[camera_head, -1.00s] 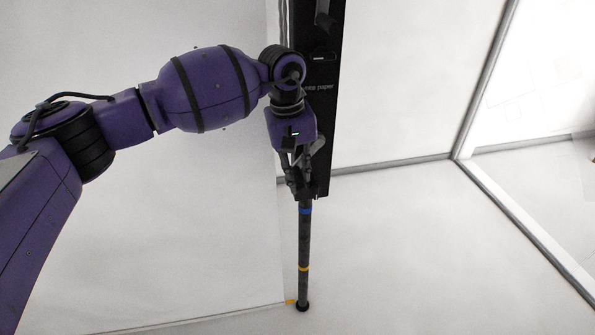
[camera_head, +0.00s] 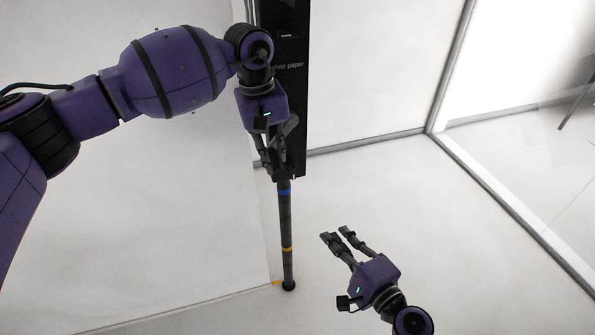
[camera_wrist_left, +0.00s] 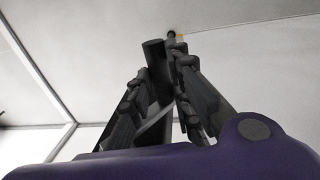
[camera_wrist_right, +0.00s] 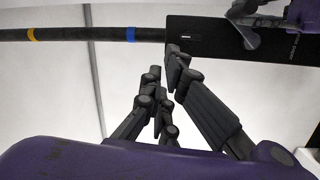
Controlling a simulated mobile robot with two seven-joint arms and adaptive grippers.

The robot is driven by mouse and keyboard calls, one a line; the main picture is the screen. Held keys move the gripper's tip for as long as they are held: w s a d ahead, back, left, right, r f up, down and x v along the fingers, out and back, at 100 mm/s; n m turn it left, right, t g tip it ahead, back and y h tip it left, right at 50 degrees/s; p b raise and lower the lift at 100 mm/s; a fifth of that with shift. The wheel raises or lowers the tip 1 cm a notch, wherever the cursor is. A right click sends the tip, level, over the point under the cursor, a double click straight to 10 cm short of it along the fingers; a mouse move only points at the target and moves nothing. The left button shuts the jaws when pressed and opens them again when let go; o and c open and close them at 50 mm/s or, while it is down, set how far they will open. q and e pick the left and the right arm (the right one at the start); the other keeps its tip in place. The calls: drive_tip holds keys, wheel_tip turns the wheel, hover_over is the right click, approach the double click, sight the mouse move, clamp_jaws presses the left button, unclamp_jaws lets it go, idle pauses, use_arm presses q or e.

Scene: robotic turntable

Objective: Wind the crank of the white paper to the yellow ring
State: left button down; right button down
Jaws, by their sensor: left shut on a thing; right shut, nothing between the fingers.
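The black upright housing (camera_head: 290,110) carries a white paper label. A thin dark rod with a blue ring (camera_head: 285,191) and a yellow ring (camera_head: 287,249) extends below it. Both rings also show in the right wrist view, blue (camera_wrist_right: 131,34) and yellow (camera_wrist_right: 31,34). My left gripper (camera_head: 275,165) is at the housing's lower end, above the blue ring. It is shut on a dark cylindrical part, seemingly the crank handle (camera_wrist_left: 154,55); the rest of the crank is mostly hidden. My right gripper (camera_head: 335,235) is shut and empty, right of the rod and apart from it.
A large white sheet (camera_head: 150,240) hangs left of the rod, with a small orange mark (camera_head: 277,283) at its lower corner by the rod's foot. A grey-framed glass wall (camera_head: 520,200) stands at the right. The floor between rod and glass is clear.

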use_arm(q)
drive_tip(key=shift+w+d+r, duration=0.15)
drive_tip(key=shift+w+r, duration=0.1)
drive_tip(key=shift+r, duration=0.25)
use_arm(e)
drive_tip(key=w+a+r+m+t+y, duration=0.1)
drive_tip(key=w+r+m+t, duration=0.15)
drive_tip(key=w+r, duration=0.4)
drive_tip(key=w+a+r, duration=0.4)
drive_tip(key=w+a, duration=0.1)
drive_tip(key=a, duration=0.3)
drive_tip(key=shift+w+a, duration=0.2)
drive_tip(key=shift+a, duration=0.05)
drive_tip(key=shift+g, duration=0.25)
use_arm(q)
drive_tip(key=shift+d, duration=0.1)
use_arm(e)
drive_tip(key=shift+s+a+r+m+y, duration=0.25)
drive_tip(key=shift+a+r+m, duration=0.2)
drive_tip(key=shift+a, duration=0.25)
use_arm(q)
drive_tip(key=c, duration=1.7)
unclamp_jaws()
drive_tip(key=shift+o, duration=0.4)
drive_tip(key=shift+f, duration=0.25)
